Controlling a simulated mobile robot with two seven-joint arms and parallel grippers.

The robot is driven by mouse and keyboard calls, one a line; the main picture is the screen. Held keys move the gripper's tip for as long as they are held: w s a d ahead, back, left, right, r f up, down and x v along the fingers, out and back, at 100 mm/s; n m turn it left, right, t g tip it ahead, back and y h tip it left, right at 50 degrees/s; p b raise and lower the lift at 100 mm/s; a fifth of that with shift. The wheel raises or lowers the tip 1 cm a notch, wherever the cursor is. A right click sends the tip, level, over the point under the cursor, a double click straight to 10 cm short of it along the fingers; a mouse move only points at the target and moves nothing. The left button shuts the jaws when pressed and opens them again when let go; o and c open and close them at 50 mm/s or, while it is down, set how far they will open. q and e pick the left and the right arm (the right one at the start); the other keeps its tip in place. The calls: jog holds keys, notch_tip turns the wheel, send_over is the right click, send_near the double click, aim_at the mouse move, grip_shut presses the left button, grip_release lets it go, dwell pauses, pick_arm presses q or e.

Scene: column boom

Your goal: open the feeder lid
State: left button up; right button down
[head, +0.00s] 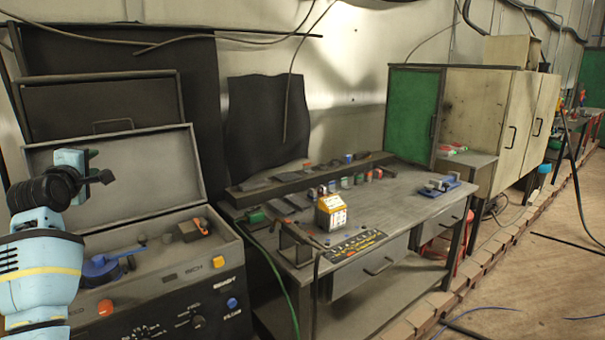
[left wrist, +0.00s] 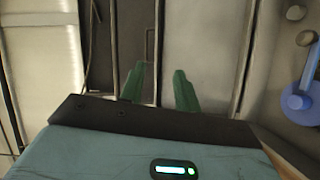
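The feeder lid (head: 150,180) is a grey framed panel standing raised, leaning back, at the rear of the feeder machine (head: 180,290) on the left of the head view. A thin handle (head: 113,124) shows at its top edge; what seems the same handle shows in the left wrist view (left wrist: 149,47). My left gripper (head: 106,176) is in front of the lid's inner face, at its left side. Its two greenish fingers are apart with nothing between them in the left wrist view (left wrist: 160,88). I cannot tell whether it touches the lid. My right gripper is out of view.
Inside the open feeder lie a blue round part (head: 100,268) and a brown block (head: 190,230). A workbench (head: 400,205) with small parts and a yellow-white box (head: 331,212) stands to the right. A cabinet (head: 490,115) is beyond it; open floor (head: 550,255) is at the far right.

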pick_arm(q)
jog(key=s+d+f+m+g+h, duration=0.1)
jog(key=s+d+f+m+g, duration=0.2)
jog(key=f, duration=0.7)
jog(key=s+d+f+m+g+h, duration=0.1)
jog(key=s+d+f+m, duration=0.3)
jog(key=f, duration=0.6)
jog(key=s+d+f+m+g+h, duration=0.1)
jog(key=s+d+f+m+g, duration=0.3)
jog(key=f, duration=0.6)
jog(key=s+d+f+m+g, duration=0.1)
jog(key=s+d+f+m, duration=0.1)
jog(key=s+d+f, duration=0.45)
jog(key=s+d+f+m+g+h, duration=0.15)
jog(key=s+f, duration=0.25)
jog(key=s, duration=0.5)
jog(key=s+d+f+m+g, duration=0.1)
jog(key=s+d+f+m, duration=0.1)
jog(key=s+d+f, duration=0.35)
jog(key=s+d+m+g, duration=0.2)
jog(key=s, duration=1)
jog(key=s+d+m+g, duration=0.3)
jog(key=s, duration=0.9)
jog(key=w+d+f+t+h, duration=0.2)
jog(key=w+f+t, duration=0.5)
jog(key=f, duration=0.3)
jog(key=shift+d+f+t, duration=0.3)
jog(key=shift+d+t, duration=0.1)
jog(key=shift+t, duration=0.15)
